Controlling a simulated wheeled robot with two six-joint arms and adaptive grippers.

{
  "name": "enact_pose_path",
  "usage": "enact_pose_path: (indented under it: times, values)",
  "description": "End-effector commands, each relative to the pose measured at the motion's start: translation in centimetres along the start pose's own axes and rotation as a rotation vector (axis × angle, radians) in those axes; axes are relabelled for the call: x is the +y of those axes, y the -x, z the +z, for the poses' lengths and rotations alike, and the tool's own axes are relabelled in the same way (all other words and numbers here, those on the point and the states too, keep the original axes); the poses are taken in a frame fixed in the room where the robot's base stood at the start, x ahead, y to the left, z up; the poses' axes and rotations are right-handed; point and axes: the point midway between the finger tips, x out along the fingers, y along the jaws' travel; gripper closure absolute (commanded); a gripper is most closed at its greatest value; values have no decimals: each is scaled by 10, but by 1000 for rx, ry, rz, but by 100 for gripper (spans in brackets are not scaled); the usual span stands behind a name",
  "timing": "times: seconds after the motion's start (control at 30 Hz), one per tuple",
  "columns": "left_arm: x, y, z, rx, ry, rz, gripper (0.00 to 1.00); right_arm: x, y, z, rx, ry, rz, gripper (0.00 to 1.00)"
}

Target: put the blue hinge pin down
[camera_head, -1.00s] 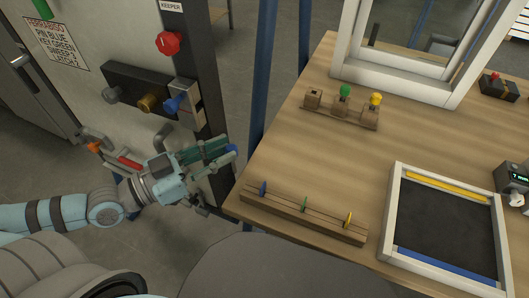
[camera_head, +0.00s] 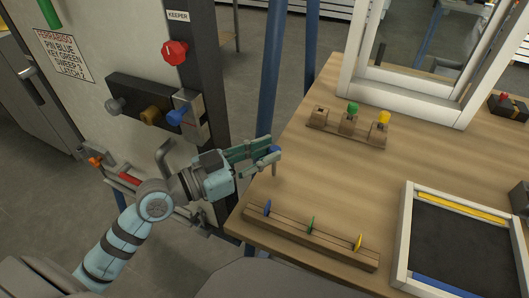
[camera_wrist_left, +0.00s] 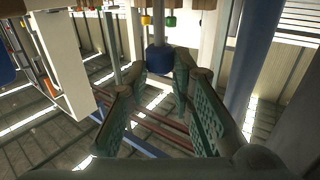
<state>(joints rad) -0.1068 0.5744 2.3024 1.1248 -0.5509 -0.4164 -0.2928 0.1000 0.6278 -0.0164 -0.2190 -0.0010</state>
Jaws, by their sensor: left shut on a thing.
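My left gripper (camera_head: 269,151) is shut on the blue hinge pin (camera_head: 275,149), near the table's left edge. The pin's blue head is between the fingertips and its thin grey shaft points down above the wooden table (camera_head: 305,185). In the left wrist view, the blue head (camera_wrist_left: 159,60) sits between the green finger pads, with the shaft running toward the top of the picture. A wooden pin stand (camera_head: 345,132) farther back holds a green-headed pin (camera_head: 353,108) and a yellow-headed pin (camera_head: 384,117); its left block (camera_head: 319,115) is empty. My right gripper is out of view.
A slotted wooden rack (camera_head: 288,234) at the front edge holds blue, green and yellow keys. A white-framed dark tray (camera_head: 455,243) lies right of it. A white window frame (camera_head: 410,97) stands behind. The door panel (camera_head: 90,70) is at left. Table between stand and rack is clear.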

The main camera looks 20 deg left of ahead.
Motion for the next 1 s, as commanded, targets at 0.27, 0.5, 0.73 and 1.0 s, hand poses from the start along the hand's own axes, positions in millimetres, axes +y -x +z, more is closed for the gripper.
enact_pose_path:
  times: [0.27, 0.5, 0.73, 1.0]
  values:
    - [0, 0, 3, 0, 0, 0, 59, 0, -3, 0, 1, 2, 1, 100]
    - [0, 0, 2, -1, 0, 0, 59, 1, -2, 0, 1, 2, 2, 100]
    - [-1, 20, 1, -9, -4, -2, 59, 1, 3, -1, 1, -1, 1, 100]
    - [0, 66, 0, -16, 0, 2, 59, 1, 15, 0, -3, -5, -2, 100]
